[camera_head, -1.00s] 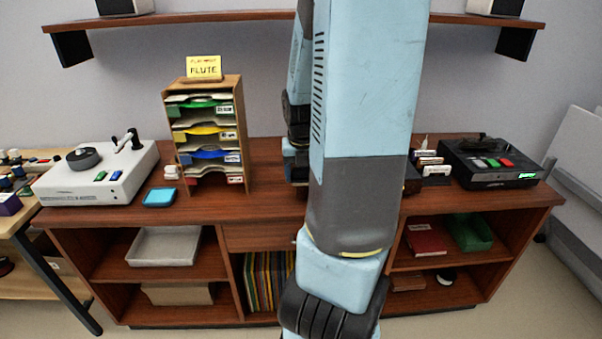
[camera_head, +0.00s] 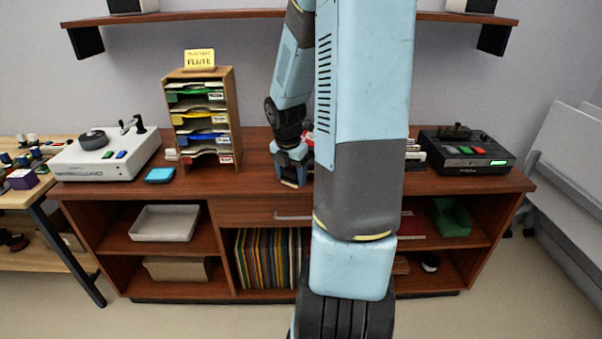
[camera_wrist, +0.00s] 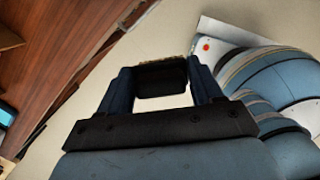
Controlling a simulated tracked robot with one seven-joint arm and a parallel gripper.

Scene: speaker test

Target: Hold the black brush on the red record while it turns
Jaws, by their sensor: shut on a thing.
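My gripper (camera_wrist: 162,85) is shut on the black brush (camera_wrist: 162,76) in the wrist view. The brush lies across between the fingertips, with a thin yellowish edge along its far side. Pale floor shows below it. In the head view my gripper (camera_head: 291,178) is small and partly hidden, in front of the middle of the wooden cabinet top. A bit of something red (camera_head: 309,136) shows behind my arm there. I cannot tell whether it is the red record. My arm hides much of the middle of the cabinet top.
The wooden cabinet (camera_head: 250,211) carries a white device (camera_head: 122,160) with a dark round knob at left, a paper sorter (camera_head: 232,125), a blue pad (camera_head: 160,175) and a black device (camera_head: 470,168) at right. A shelf (camera_head: 220,15) hangs above. A side table (camera_head: 40,192) stands left.

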